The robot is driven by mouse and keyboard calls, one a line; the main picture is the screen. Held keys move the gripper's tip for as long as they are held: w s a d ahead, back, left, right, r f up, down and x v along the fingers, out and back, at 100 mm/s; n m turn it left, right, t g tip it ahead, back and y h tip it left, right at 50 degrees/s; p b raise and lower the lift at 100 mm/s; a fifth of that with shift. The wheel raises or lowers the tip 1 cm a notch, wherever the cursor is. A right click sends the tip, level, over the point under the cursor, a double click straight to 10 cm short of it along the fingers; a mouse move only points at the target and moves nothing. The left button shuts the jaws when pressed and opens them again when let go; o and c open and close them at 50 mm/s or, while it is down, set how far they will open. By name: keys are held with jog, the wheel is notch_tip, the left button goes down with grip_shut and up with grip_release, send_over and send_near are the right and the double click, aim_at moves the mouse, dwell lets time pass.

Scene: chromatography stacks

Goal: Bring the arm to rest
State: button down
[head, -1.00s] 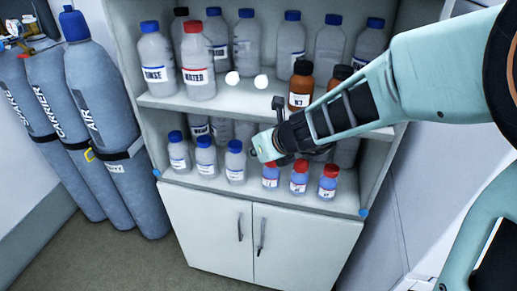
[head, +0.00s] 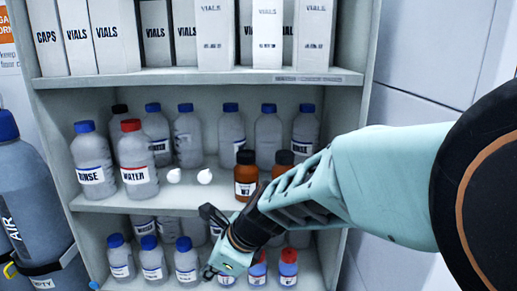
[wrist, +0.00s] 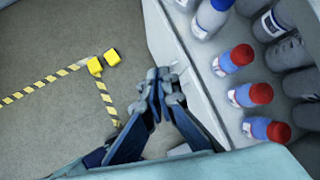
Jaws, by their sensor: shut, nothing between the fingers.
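My arm (head: 390,185) reaches in from the right across the front of a white shelf unit. My gripper (head: 212,270) is at its end, in front of the lower open shelf, near the small red-capped bottles (head: 288,268). In the wrist view my gripper (wrist: 162,82) has its two dark fingers together with nothing between them. Floor shows beyond the fingertips, and the shelf edge is to their right. In the head view the arm's end partly hides the lower bottles.
Blue-capped bottles (head: 186,262) stand left of the gripper. The middle shelf holds RINSE (head: 91,165) and WATER (head: 138,165) bottles and brown bottles (head: 246,178). Boxes (head: 222,35) fill the top shelf. A gas cylinder (head: 30,190) stands at left. The wrist view shows yellow-black floor tape (wrist: 45,82).

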jog(key=s+d+f+n+g+h+b, duration=0.1)
jog(key=d+f+n+g+h+b, duration=0.2)
jog(key=d, duration=0.5)
jog(key=s+d+r+n+t+h+p, duration=0.1)
jog(key=s+d+r+n+t+p, duration=0.1)
jog(key=s+d+r+n+p, duration=0.2)
jog(key=s+d+r+n+t+h+p, duration=0.2)
jog(key=s+d+r+n+p, duration=0.3)
jog(key=s+d+r+n, duration=0.4)
jog(key=d+r+n+t, duration=0.1)
jog(key=d+r+n, duration=0.2)
jog(key=d+n, duration=0.1)
jog(key=shift+s+d, duration=0.2)
jog(key=shift+d, duration=0.65)
